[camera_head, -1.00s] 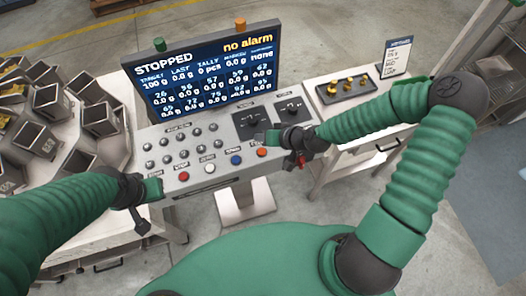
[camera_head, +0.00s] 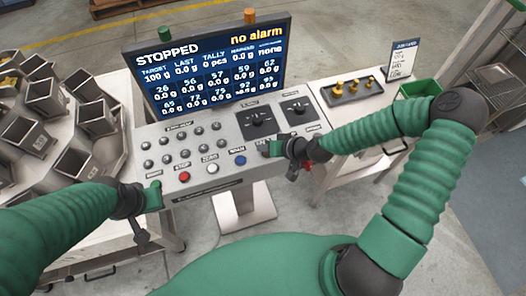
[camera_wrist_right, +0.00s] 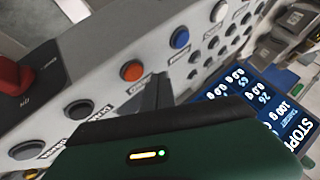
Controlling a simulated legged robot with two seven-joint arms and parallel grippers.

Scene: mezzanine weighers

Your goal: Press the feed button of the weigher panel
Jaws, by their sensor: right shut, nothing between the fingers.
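The grey weigher panel (camera_head: 220,176) stands below the screen (camera_head: 215,72), which reads STOPPED and no alarm. Its front row shows a red button (camera_head: 186,177), a white button (camera_head: 212,169) and a blue button (camera_head: 239,160). An orange button (camera_wrist_right: 132,71) shows in the right wrist view beside the blue one (camera_wrist_right: 179,38); my gripper hides it in the head view. I cannot read which label says feed. My right gripper (camera_head: 271,149) is shut and empty, over the row's right end. Contact cannot be told. My left gripper (camera_head: 153,191) is by the panel's left edge, jaws unclear.
Two dark selector knobs (camera_head: 257,118) sit at the panel's upper right. A red knob (camera_wrist_right: 14,74) stands near my right gripper. Metal weigh buckets (camera_head: 44,98) stand at left. A side table at right holds a dark tray (camera_head: 344,97) with brass pieces and a green bin (camera_head: 421,89).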

